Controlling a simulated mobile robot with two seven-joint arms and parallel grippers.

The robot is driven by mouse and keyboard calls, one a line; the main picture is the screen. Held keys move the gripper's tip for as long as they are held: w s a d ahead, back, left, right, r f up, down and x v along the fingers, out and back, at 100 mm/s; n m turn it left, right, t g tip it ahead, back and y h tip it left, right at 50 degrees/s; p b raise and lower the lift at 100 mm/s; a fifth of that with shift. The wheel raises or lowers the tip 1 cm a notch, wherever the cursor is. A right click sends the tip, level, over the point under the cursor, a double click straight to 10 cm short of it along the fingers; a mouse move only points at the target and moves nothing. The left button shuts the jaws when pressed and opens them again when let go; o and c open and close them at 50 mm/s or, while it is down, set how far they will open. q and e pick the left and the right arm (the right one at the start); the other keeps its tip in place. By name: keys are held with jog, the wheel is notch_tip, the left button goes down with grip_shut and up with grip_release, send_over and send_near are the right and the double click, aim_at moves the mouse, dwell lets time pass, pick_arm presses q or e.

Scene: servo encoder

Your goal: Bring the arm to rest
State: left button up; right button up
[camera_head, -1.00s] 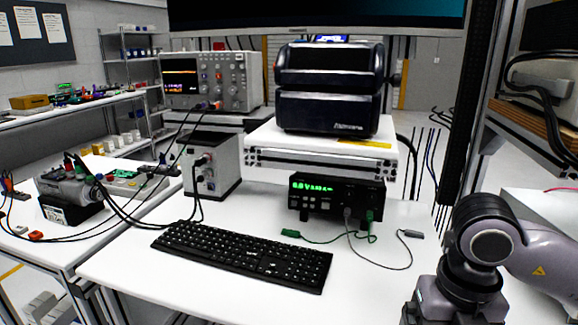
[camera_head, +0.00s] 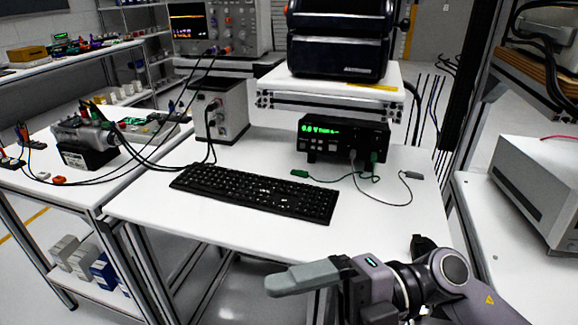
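My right arm comes in from the lower right. Its grey gripper (camera_head: 290,279) points left, in front of the table's front edge. The fingers are seen side-on and overlap, so I cannot tell whether they are open or shut. No object shows in them. My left gripper is not in view. The white worktable (camera_head: 215,233) lies behind the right gripper.
A black keyboard (camera_head: 254,193) lies on the table. Behind it stand a meter with green digits (camera_head: 342,139) and a grey power box (camera_head: 222,108). Cables cross the tabletop. A side table (camera_head: 475,215) with a grey box (camera_head: 537,187) stands at right.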

jog(key=w+r+m+t+y, duration=0.2)
jog(key=w+m+t+y, duration=0.25)
jog(key=m+t, duration=0.2)
jog(key=w+d+f+m+t+h+p, duration=0.1)
jog(key=w+d+f+m+t+h, duration=0.2)
jog(key=d+f+m+t+h, duration=0.4)
jog(key=w+d+f+m+t+h, duration=0.3)
jog(key=w+f+m+t+h, duration=0.1)
jog(key=m+t, duration=0.7)
jog(key=s+d+f+m+g+h, duration=0.4)
jog(key=s+f, duration=0.2)
jog(key=f, duration=0.5)
jog(key=s+d+f+m+g+h, duration=0.4)
jog(key=s+d+f+h, duration=0.1)
jog(key=f, duration=0.6)
jog(key=shift+s+d+g+p, duration=0.2)
jog(key=shift+s+g+p, duration=0.15)
jog(key=shift+s, duration=0.25)
